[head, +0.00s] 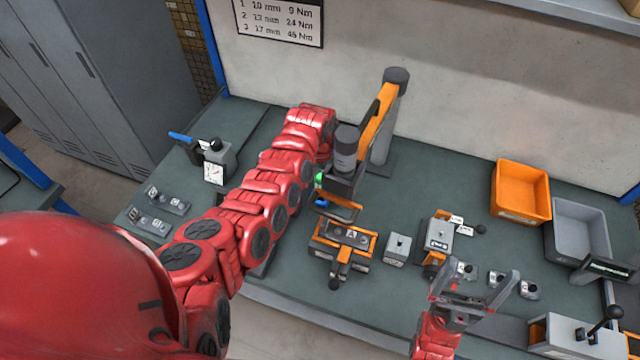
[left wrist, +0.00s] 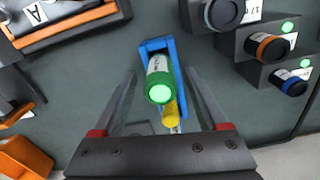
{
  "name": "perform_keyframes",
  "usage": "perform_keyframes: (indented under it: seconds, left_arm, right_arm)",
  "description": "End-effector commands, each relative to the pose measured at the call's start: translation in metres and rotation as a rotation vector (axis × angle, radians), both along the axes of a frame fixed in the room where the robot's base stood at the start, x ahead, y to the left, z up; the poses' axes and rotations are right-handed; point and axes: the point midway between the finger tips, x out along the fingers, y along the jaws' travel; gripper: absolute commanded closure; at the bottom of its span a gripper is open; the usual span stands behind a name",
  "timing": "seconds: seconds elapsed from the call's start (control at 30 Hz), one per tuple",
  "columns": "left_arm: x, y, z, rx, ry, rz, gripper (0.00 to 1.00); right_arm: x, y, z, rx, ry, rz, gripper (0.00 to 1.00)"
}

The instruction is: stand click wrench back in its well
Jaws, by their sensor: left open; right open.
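In the left wrist view my left gripper (left wrist: 160,76) is open. A blue bracket-like piece (left wrist: 178,62) lies beyond and between its fingers in that view, with a pale cylinder with a glowing green end (left wrist: 160,84) and a yellow part (left wrist: 172,112). I cannot tell whether this is the click wrench, or whether a finger touches it. Three dark holders stand to the right, with a dark round end (left wrist: 223,12), an orange-ringed one (left wrist: 270,47) and a blue-ringed one (left wrist: 290,80). In the head view my left gripper cannot be made out clearly. My right gripper (head: 475,288) is open and empty.
An orange-clamped fixture marked A (head: 350,237) stands at the bench middle, below an orange post (head: 380,125). Orange (head: 521,218) and grey bins (head: 580,230) stand right. Small blocks surround my right gripper.

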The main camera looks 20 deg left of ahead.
Motion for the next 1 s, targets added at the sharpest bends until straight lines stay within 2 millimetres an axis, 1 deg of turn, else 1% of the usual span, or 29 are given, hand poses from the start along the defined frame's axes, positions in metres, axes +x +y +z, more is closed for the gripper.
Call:
perform_keyframes:
  seconds: [0.1, 0.37, 0.4, 0.5, 0.6, 0.7, 1.0]
  left_arm:
    - [0.003, 0.000, 0.017, 0.000, -0.009, 0.001, 0.24]
    - [0.001, 0.000, 0.062, 0.000, -0.006, 0.003, 0.24]
    - [0.001, 0.001, 0.072, -0.001, -0.004, 0.003, 0.24]
    - [0.001, 0.001, 0.084, 0.000, -0.002, 0.003, 0.24]
    - [0.000, 0.000, 0.091, 0.000, 0.000, 0.001, 0.24]
    - [0.000, 0.000, 0.093, 0.000, 0.000, 0.000, 0.24]
    - [0.000, 0.000, 0.093, 0.000, 0.000, 0.001, 0.24]
  right_arm:
    - [0.000, 0.000, -0.009, 0.000, 0.000, 0.000, 0.01]
    - [0.000, 0.000, -0.027, 0.000, 0.000, 0.000, 0.01]
    - [0.000, 0.000, -0.023, 0.000, 0.000, 0.000, 0.01]
    - [0.000, 0.000, -0.022, 0.000, 0.000, 0.000, 0.01]
    - [0.000, 0.000, -0.022, 0.000, 0.000, 0.000, 0.01]
    - [0.000, 0.000, -0.022, 0.000, 0.000, 0.000, 0.01]
    - [0.000, 0.000, -0.022, 0.000, 0.000, 0.000, 0.01]
